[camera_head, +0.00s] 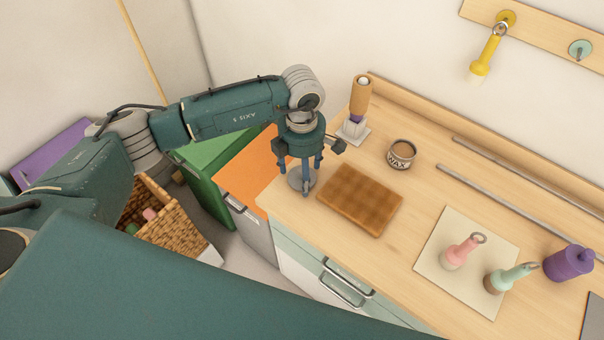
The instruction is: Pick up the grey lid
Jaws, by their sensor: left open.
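The grey lid (296,179) is a round disc on the wooden counter, close to its left front corner. My left gripper (303,174) points down right over the lid, with its fingers spread apart around it and partly covering it. I cannot tell whether the fingers touch the lid. The left gripper is open. My right gripper is not in view.
A brown checkered board (360,200) lies just right of the lid. A brush (360,103) stands behind, beside a wax tin (401,154). A wicker basket (178,230) is left, below counter level.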

